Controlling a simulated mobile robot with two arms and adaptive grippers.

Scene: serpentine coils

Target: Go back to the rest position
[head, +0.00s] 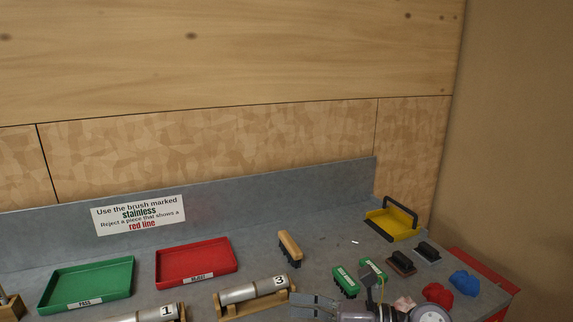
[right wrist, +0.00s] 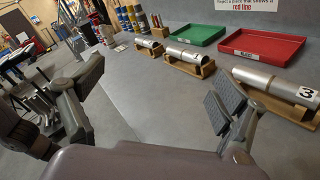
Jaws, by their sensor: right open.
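My right gripper (head: 312,304) is at the bottom edge of the head view, over the bench and just right of the piece marked 3 (head: 252,291). In the right wrist view my right gripper (right wrist: 155,92) has its fingers wide apart with nothing between them. The piece marked 3 also shows there (right wrist: 280,88), lying in its wooden cradle beyond the right finger. My left gripper cannot be made out in either view.
The grey bench (head: 325,252) holds a green tray (head: 87,282), a red tray (head: 195,262) and a piece marked 1 (head: 155,314). Several brushes, a yellow tray (head: 392,222) and red and blue lumps (head: 465,283) lie on the right. A back panel bounds the bench.

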